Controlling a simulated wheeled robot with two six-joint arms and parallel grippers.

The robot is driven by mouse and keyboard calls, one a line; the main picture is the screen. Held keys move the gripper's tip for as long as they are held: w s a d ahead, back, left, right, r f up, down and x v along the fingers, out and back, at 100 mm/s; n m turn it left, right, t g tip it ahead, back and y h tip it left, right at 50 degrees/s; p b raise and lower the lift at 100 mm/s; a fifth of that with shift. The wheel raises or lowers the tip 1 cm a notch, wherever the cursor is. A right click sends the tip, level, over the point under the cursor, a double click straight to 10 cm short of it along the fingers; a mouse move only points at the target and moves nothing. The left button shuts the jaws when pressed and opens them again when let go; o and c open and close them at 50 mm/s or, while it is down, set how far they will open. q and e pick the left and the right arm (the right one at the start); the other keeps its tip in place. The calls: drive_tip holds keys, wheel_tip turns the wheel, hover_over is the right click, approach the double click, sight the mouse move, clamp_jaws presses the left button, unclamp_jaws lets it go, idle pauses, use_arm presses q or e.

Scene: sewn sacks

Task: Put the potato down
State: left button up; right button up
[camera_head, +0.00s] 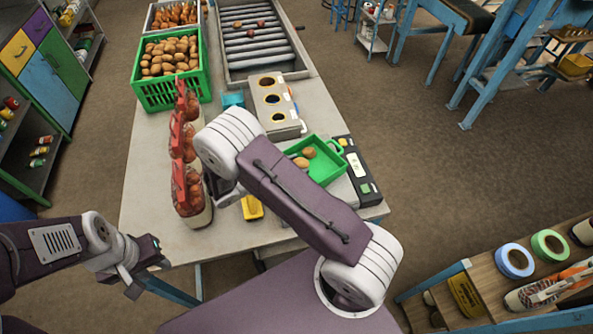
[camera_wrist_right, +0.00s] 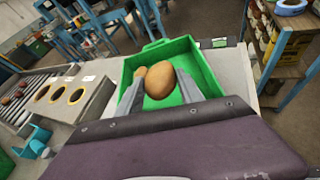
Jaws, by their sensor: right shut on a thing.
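My right gripper (camera_wrist_right: 160,84) is shut on a brown potato (camera_wrist_right: 174,84), held at the green tray (camera_wrist_right: 206,72) in the right wrist view. Whether this potato touches the tray floor I cannot tell. Another potato (camera_wrist_right: 140,72) shows partly behind it. In the head view the green tray (camera_head: 328,167) stands on the table's right part, with potatoes (camera_head: 301,162) in it. My right arm hides its own gripper there. My left gripper (camera_head: 149,278) is empty off the table's near left corner, its fingers apart.
A green crate of potatoes (camera_head: 194,82) and a roller conveyor (camera_head: 256,47) are at the back of the table (camera_head: 146,190). Filled red net sacks (camera_head: 186,150) stand at left. A plate with round holes (camera_head: 272,103) and a dark scale (camera_head: 356,169) flank the tray.

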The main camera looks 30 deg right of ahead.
drive_tip(key=shift+s+f, duration=0.2)
drive_tip(key=shift+s, duration=0.1)
wheel_tip(320, 180, down, 4)
drive_tip(key=shift+r+p, duration=0.2)
drive_tip(key=shift+p, duration=0.3)
drive_tip(key=shift+w+f, duration=0.1)
drive_tip(key=shift+f, duration=0.25)
drive_tip(key=o, duration=1.4)
drive_tip(key=shift+r, duration=0.15)
